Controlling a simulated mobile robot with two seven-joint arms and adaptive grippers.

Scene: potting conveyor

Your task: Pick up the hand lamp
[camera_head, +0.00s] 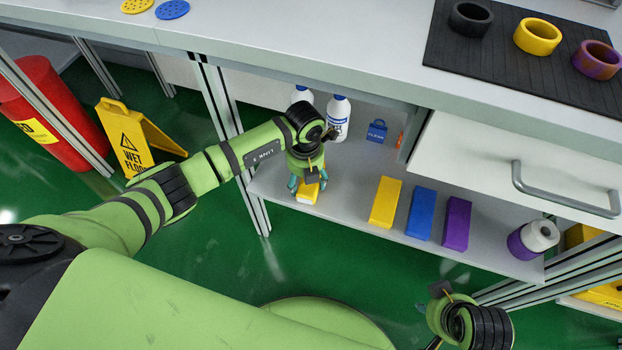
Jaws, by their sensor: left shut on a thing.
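A yellow thing with a white end, which looks like the hand lamp (308,196), is on or just above the lower shelf (345,200), near its left front edge. My left gripper (308,184) points down at it from above, with its teal fingertips on either side, shut on it. The gripper hides its upper part, and I cannot tell whether it still touches the shelf. My right arm's end (460,315) shows at the lower right, away from the shelf; its fingers are not clear.
White bottles (338,119) stand behind the left gripper, beside a small blue container (376,131). The worktop (330,55) and drawer (520,165) overhang. A wet-floor sign (128,140) stands left.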

